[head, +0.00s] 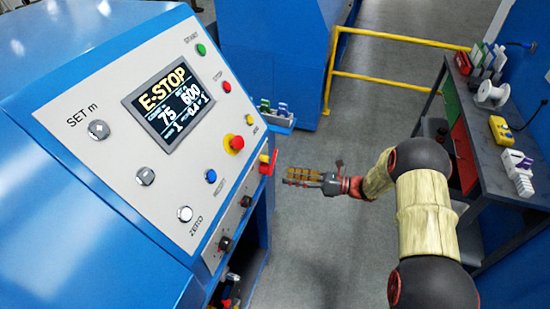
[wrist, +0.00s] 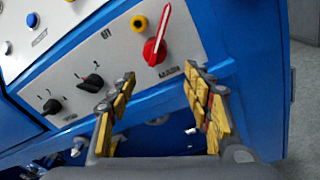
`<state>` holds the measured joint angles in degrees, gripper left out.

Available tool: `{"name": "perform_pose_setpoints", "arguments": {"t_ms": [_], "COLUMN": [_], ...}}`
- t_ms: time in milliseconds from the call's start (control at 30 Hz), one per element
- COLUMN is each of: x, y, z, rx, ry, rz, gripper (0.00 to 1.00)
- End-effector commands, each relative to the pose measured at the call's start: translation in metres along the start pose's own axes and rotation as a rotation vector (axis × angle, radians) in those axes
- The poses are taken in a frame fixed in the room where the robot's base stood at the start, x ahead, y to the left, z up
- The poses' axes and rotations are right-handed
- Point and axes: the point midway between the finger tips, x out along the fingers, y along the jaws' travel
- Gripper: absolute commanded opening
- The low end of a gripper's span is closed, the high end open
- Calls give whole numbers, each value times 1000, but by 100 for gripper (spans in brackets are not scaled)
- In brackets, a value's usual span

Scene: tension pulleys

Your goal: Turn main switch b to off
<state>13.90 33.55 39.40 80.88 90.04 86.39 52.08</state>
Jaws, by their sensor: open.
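A red rotary switch (wrist: 152,52) with a long handle marked by a pale line sits on the grey panel in the wrist view. Its handle points up and slightly right in that picture. Its label is too small to read surely, so I cannot confirm it is main switch b. My gripper (head: 288,175) is open and empty, to the right of that switch. In the wrist view my gripper's fingers (wrist: 160,82) are spread below the red switch, apart from it.
The console screen (head: 167,100) reads E-STOP, with a red emergency button (head: 237,143) nearby. A dark workbench (head: 500,160) stands at right. The floor between is clear, with a yellow rail (head: 385,77) behind.

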Motion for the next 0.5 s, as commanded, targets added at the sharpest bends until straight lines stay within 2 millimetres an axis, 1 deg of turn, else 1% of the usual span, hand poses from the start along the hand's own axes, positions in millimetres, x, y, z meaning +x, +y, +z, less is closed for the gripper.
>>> {"name": "perform_pose_setpoints", "arguments": {"t_ms": [33, 100, 300, 367, 500], "x": [0, 0, 2, 7, 26], "y": [-1, 0, 3, 3, 4], "z": [7, 13, 16, 16, 16], "rx": [32, 74, 136, 140, 138], "ry": [-27, -50, -58, -57, -55], "rz": [0, 3, 17, 18, 19], "gripper": [50, 50, 50, 50, 50]}}
